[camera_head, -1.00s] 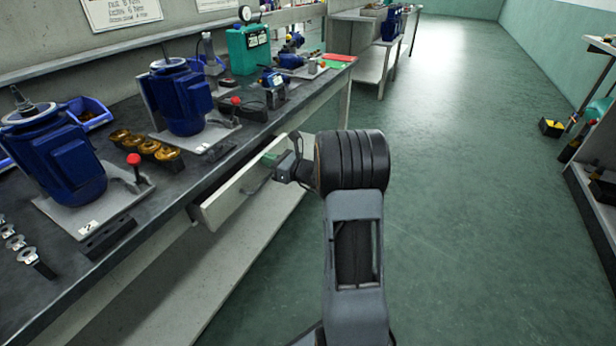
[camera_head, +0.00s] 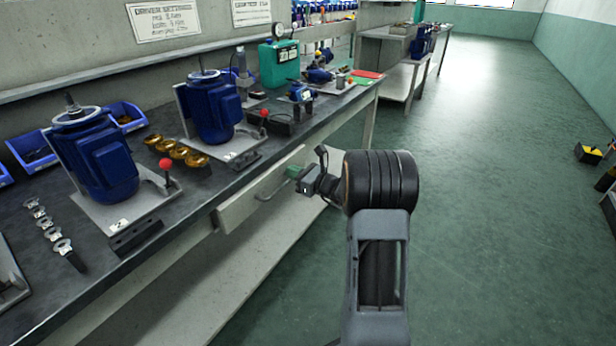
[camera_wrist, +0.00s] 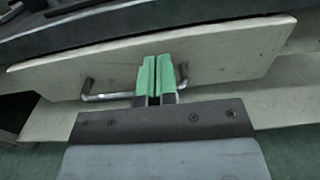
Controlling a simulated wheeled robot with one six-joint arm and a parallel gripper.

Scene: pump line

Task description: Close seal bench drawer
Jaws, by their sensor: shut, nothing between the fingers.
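The drawer (camera_head: 236,207) has a pale flat front and sits under the dark bench top, its front close to the bench edge. In the wrist view the drawer front (camera_wrist: 225,55) runs across the picture, slightly tilted, with its metal bar handle (camera_wrist: 106,97). My gripper (camera_head: 291,172) is at the drawer front, near the handle's far end. In the wrist view its green fingers (camera_wrist: 157,66) are together and empty, between the handle's two ends, overlapping the front. They hide the middle of the handle. I cannot tell whether the fingertips touch the drawer.
The bench top (camera_head: 190,195) holds blue motors (camera_head: 105,165), brass rings (camera_head: 180,153), blue bins and a teal box (camera_head: 279,62). A pale lower shelf (camera_head: 190,285) runs under the drawer.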

